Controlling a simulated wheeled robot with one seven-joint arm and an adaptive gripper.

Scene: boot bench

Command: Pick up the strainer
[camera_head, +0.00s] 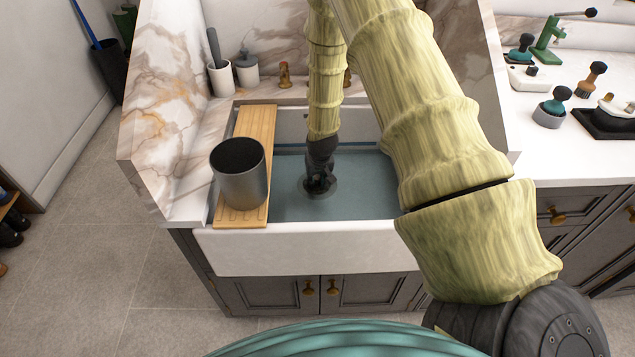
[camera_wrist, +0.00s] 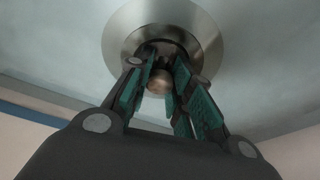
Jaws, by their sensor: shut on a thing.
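The strainer shows in the wrist view as a small brass-coloured knob (camera_wrist: 159,82) in front of a round metal ring (camera_wrist: 206,28). I cannot tell how much of that ring is strainer and how much is drain rim. My gripper (camera_head: 318,186) reaches straight down to the bottom of the white sink (camera_head: 310,250). In the wrist view its teal-padded fingers stand on both sides of the knob, shut on it. In the head view the gripper hides most of the strainer; a dark round rim shows around the fingertips. I see no clear gap between strainer and drain.
A wooden board (camera_head: 258,125) spans the sink's left side, carrying a dark grey cylinder (camera_head: 240,185). White canisters (camera_head: 221,79) and brass fittings (camera_head: 285,75) line the back ledge. Brushes (camera_head: 552,108) stand on the right counter (camera_head: 545,160). High marble walls flank the sink.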

